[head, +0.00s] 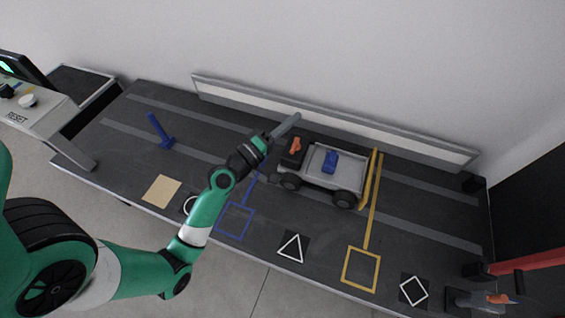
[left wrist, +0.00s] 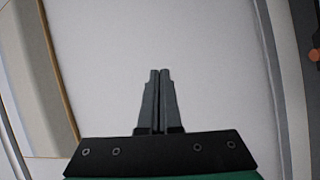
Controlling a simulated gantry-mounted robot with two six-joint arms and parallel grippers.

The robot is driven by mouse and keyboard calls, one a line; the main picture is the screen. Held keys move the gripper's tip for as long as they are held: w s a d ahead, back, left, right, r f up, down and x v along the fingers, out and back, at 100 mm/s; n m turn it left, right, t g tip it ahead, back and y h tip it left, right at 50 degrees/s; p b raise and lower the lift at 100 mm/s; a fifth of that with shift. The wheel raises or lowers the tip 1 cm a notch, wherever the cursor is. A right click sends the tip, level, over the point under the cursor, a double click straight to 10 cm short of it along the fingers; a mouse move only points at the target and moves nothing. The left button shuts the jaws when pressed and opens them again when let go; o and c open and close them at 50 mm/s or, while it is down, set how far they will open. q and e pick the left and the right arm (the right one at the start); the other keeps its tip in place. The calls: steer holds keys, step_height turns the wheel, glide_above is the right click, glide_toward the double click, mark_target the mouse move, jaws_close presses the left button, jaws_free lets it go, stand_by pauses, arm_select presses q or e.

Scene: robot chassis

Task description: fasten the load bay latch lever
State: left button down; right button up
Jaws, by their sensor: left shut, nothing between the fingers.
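The wheeled chassis (head: 306,179) stands on the dark bench, with a pale grey load bay. A blue block (head: 329,162) sits in the bay. A small orange lever (head: 295,146) stands up on the black part at the chassis's left end; whether it is latched cannot be told. My left gripper (head: 292,122) is shut and empty, just beyond the lever in the head view and apart from it. Its closed fingers (left wrist: 158,100) show in the left wrist view against a pale surface. My right gripper is not in view.
A yellow bar (head: 370,180) stands at the chassis's right end. A blue stand (head: 160,132) is at the left, by a control box (head: 35,105). A low rail (head: 420,143) runs along the back. A red arm-like bar (head: 530,262) is at right. The bench front has free room.

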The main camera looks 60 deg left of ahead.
mark_target(294, 148)
arm_select(q)
steer(key=s+a+f+n+g+y+b, duration=0.1)
steer(key=s+a+f+b, duration=0.1)
steer(key=f, duration=0.5)
steer(key=s+a+f+n+g+y+b, duration=0.1)
steer(key=s+f+b, duration=0.3)
steer(key=f, duration=0.4)
steer(key=s+a+f+n+g+y+b, duration=0.1)
steer(key=s+a+f+g+b, duration=0.1)
steer(key=f, duration=0.6)
steer(key=s+a+b, duration=0.1)
steer(key=b, duration=0.1)
steer(key=shift+s+a+n+b, duration=0.15)
steer(key=shift+s+n+b, duration=0.15)
steer(key=shift+n, duration=0.1)
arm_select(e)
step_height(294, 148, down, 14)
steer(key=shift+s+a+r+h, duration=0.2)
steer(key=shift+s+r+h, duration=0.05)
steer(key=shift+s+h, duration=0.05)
arm_select(q)
steer(key=shift+w, duration=0.15)
